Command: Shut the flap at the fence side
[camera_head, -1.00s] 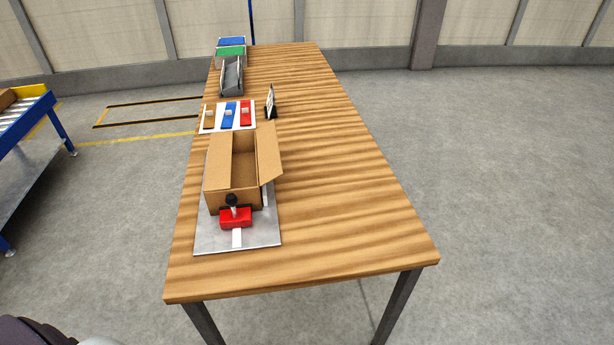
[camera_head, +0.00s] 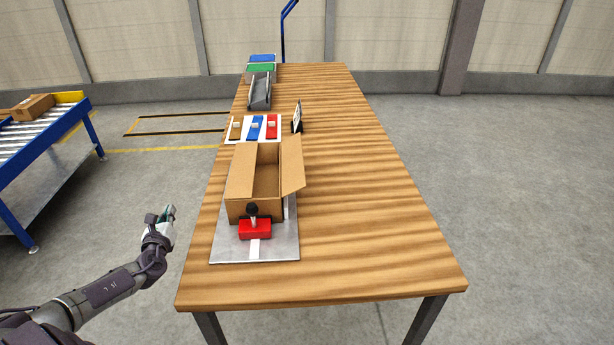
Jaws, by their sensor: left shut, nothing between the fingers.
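An open cardboard box (camera_head: 252,208) stands on a grey metal plate (camera_head: 226,249) at the table's left side. Its left flap (camera_head: 241,170) lies nearly flat at the top left. Its right flap (camera_head: 293,165) stands up and leans outward to the right. The gap between them shows the box's inside. I cannot tell which flap is at the fence side. A red clamp with a black knob (camera_head: 255,229) sits at the box's near end. My left gripper (camera_head: 170,212) is shut and empty, left of the table and apart from the box. My right gripper is not in view.
Behind the box are a white board (camera_head: 233,139) with brown, blue and red pieces, a small upright sign (camera_head: 297,117), a grey chute (camera_head: 260,92), and green and blue bins (camera_head: 261,68). A roller conveyor (camera_head: 40,135) stands at left. The table's right half (camera_head: 380,200) is clear.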

